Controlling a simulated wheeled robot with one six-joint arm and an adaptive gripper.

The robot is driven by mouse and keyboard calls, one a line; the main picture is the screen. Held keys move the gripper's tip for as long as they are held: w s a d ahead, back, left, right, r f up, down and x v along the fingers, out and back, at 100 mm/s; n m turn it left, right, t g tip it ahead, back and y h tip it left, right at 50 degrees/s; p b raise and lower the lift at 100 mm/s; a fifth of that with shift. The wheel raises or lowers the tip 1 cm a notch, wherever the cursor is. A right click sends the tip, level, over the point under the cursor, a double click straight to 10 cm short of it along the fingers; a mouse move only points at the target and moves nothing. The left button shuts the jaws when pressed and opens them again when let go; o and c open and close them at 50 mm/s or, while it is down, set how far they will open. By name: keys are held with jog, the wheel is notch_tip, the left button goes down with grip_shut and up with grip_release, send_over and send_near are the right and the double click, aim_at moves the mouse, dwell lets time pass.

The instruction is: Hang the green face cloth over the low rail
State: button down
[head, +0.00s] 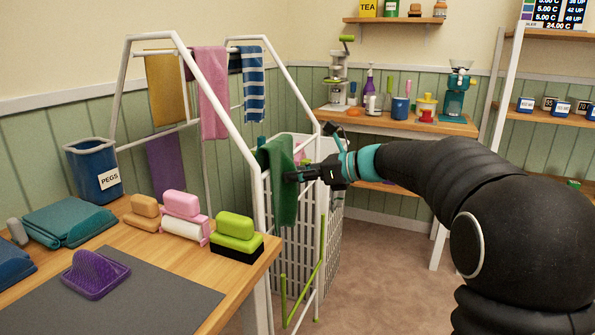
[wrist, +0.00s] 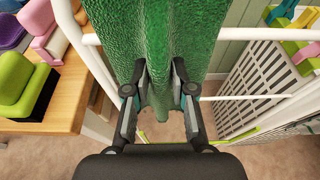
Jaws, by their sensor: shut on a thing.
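The green face cloth (head: 283,182) hangs down at the near right end of the white drying rack, beside its upright. In the wrist view the cloth (wrist: 185,30) fills the upper middle and runs down between the two fingers. My gripper (head: 297,177) is shut on the cloth from the right; its fingers (wrist: 160,95) show on both sides of it. The white rack (head: 232,108) has several rails, and a white bar (wrist: 262,33) runs behind the cloth. I cannot tell whether the cloth touches a rail. A lime-green bar (head: 322,255) stands low on the rack.
Yellow, pink, purple and striped cloths (head: 210,95) hang on the rack's far part. A white slatted basket (head: 335,200) stands just behind the gripper. A wooden table (head: 255,262) with brushes and a pegs tub (head: 93,168) is at left. Carpet (head: 385,280) is clear.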

jog(key=shift+f+b, duration=1.05)
jog(key=shift+f, duration=1.6)
jog(key=c, duration=0.9)
grip_release()
jog(key=p, duration=0.2)
send_near(297, 193)
jog(key=shift+x, duration=1.05)
jog(key=shift+w+f, duration=0.1)
jog(key=shift+f, duration=0.05)
